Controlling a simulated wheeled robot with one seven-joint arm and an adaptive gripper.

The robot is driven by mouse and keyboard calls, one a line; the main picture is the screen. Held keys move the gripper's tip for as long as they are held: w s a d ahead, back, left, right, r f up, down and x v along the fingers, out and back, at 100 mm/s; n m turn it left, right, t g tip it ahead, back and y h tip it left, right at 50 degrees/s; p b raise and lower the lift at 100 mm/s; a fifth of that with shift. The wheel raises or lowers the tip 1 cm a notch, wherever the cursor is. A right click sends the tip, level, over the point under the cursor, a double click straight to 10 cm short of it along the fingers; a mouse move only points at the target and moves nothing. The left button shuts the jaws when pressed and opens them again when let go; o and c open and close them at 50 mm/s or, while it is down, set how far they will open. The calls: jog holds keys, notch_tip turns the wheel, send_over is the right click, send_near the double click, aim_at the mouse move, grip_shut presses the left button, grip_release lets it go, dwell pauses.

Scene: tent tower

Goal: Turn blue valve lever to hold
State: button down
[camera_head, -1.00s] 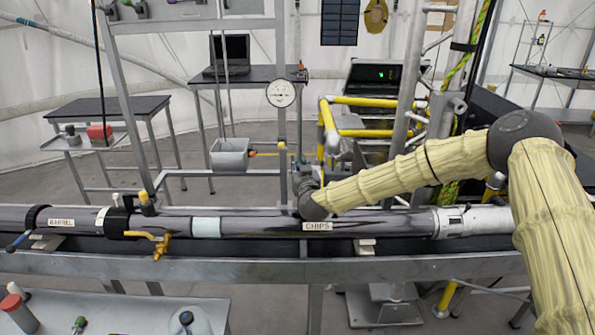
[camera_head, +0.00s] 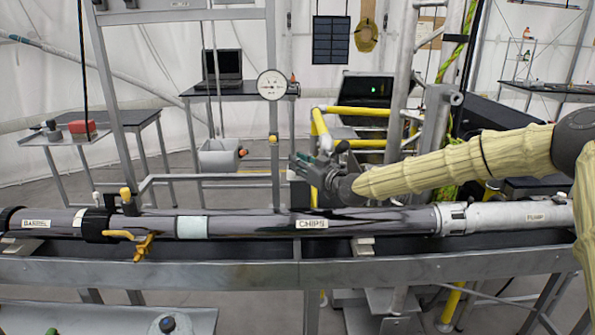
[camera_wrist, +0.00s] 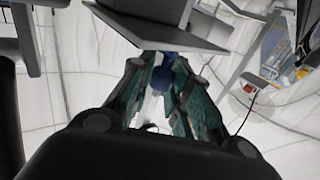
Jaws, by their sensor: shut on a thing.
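My gripper (camera_head: 299,164) is above the long grey pipe (camera_head: 262,226), in front of the yellow rails, with its fingers pointing left and away. In the wrist view, its green-lined fingers (camera_wrist: 160,68) close around a small blue part (camera_wrist: 162,78) near their tips. Most of this part is hidden by the fingers, and I cannot tell whether it is the blue valve lever. No blue lever shows clearly on the pipe in the head view. A yellow valve handle (camera_head: 143,244) sits on the pipe at left.
A round gauge (camera_head: 272,85) and a grey box (camera_head: 222,156) are on the frame left of my gripper. Yellow rails (camera_head: 321,135) and upright posts stand close behind and right. A grey beam (camera_head: 250,271) runs along the front. A laptop (camera_head: 221,70) stands on a back table.

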jog(key=shift+d+n+g+y+b, duration=0.35)
jog(key=shift+n+g+y+b, duration=0.35)
jog(key=shift+y+b, duration=0.3)
jog(key=c, duration=1.3)
grip_release()
jog(key=shift+c, duration=0.2)
jog(key=v, duration=1.2)
jog(key=shift+r, duration=0.15)
